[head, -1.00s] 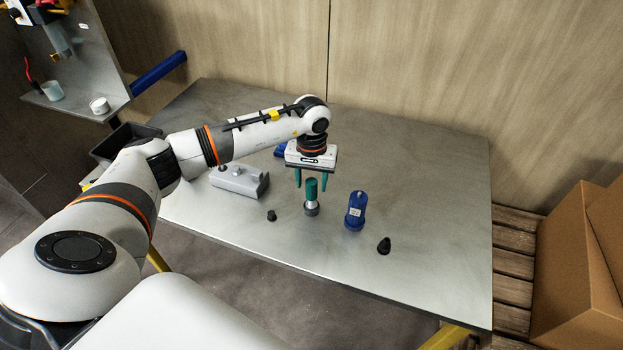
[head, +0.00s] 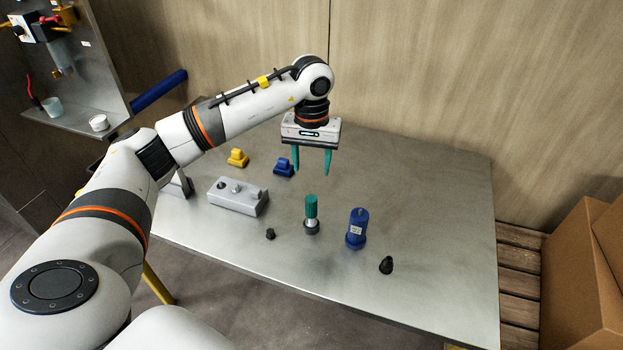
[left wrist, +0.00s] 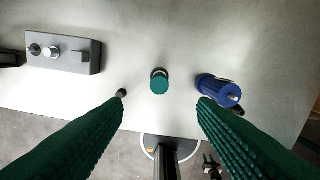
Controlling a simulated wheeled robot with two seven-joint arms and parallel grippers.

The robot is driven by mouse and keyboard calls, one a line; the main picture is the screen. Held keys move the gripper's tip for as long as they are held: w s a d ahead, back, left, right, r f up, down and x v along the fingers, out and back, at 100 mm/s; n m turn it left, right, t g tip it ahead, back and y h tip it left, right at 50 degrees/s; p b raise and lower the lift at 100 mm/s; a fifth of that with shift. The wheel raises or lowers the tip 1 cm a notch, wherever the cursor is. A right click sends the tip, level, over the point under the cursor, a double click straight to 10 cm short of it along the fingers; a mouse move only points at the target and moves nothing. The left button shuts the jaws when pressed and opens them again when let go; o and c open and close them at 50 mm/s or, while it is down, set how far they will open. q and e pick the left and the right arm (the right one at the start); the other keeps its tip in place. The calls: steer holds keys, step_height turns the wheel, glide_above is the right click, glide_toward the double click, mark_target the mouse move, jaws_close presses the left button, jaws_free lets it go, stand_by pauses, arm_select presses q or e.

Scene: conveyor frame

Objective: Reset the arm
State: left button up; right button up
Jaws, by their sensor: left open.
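My left gripper (head: 312,162) is open and empty, its two green fingers pointing down above the metal table (head: 420,190). In the left wrist view the fingers (left wrist: 158,112) are spread wide with nothing between their tips. A green-topped silver cylinder (head: 311,214) stands upright on the table below the gripper, apart from it. It also shows in the left wrist view (left wrist: 159,82). A blue bottle-like part (head: 357,229) stands to its right. My left arm reaches in from the left. My right gripper is not in view.
A grey block with knobs (head: 238,196), a blue part (head: 284,168) and a yellow part (head: 238,158) sit left of the gripper. Small black parts (head: 270,234) (head: 386,265) lie near the front. Cardboard boxes (head: 585,270) stand at right. The table's back right is clear.

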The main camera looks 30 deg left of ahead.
arm_select(q)
steer(key=shift+r, duration=0.45)
